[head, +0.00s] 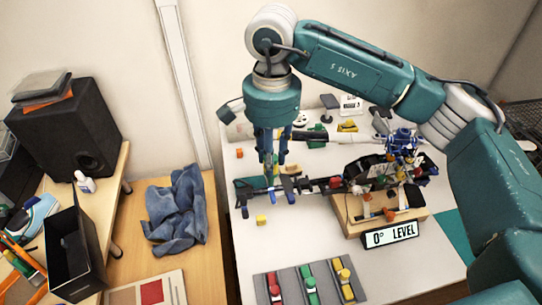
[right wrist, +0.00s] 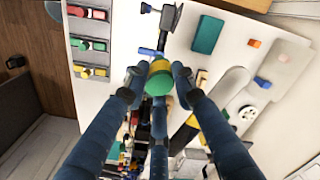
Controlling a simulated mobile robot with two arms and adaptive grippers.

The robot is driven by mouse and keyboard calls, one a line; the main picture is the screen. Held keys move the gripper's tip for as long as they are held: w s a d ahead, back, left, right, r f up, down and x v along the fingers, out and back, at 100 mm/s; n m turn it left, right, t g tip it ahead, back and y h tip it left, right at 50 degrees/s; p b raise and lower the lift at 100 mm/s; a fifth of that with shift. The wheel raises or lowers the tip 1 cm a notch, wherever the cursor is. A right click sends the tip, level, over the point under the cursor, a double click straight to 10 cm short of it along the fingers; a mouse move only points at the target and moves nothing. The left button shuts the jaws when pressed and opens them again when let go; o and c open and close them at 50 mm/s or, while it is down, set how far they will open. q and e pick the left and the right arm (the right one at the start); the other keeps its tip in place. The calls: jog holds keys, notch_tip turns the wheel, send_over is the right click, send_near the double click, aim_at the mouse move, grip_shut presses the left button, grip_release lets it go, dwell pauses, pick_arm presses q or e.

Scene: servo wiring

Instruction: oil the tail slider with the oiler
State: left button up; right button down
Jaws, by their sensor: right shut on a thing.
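My right gripper (head: 272,172) points down over the tail end of a model helicopter (head: 405,165). In the right wrist view its fingers (right wrist: 158,78) are closed around a small green and yellow round thing, which looks like the oiler (right wrist: 158,86). The tail boom (head: 322,185) reaches left from the helicopter, with blue parts (head: 290,187) at its end, just below and beside the fingertips. I cannot pick out the tail slider among these small parts. Whether the oiler touches the tail is unclear. My left gripper is not in view.
The helicopter sits on a wooden stand with a "0° LEVEL" display (head: 390,235). A grey tray (head: 322,296) with red, green and yellow parts lies in front. A blue cloth (head: 177,212) and black bin (head: 75,255) are farther left.

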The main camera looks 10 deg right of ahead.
dwell(0.5)
jog(key=shift+f+b, duration=0.4)
jog(key=shift+b, duration=0.2)
jog(key=shift+r, duration=0.1)
dwell(1.4)
jog(key=shift+r+p, duration=2.35)
jog(key=shift+r, duration=2.1)
jog(key=s+d+f+n, duration=0.9)
jog(key=s+f+n, duration=0.1)
jog(key=s, duration=0.3)
